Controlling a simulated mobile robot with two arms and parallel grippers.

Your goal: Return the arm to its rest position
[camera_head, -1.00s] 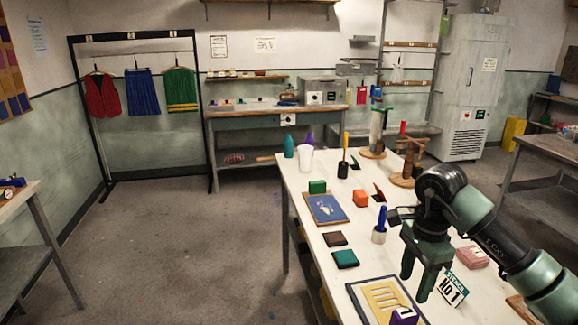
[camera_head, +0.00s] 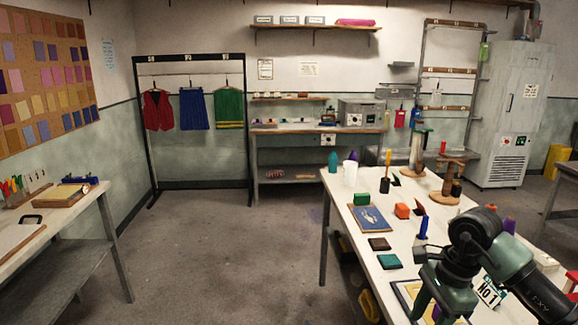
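My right arm comes in from the lower right in the head view. Its green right gripper (camera_head: 438,306) points down over the near part of the white table (camera_head: 343,212), low in the picture. The two fingers stand apart, and I see nothing held between them. A bit of a purple object shows behind the fingers. A white "NO 1" card (camera_head: 489,294) stands just right of the gripper. My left gripper is not in view.
The floor left of the table is clear. Another bench (camera_head: 75,222) stands at the left.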

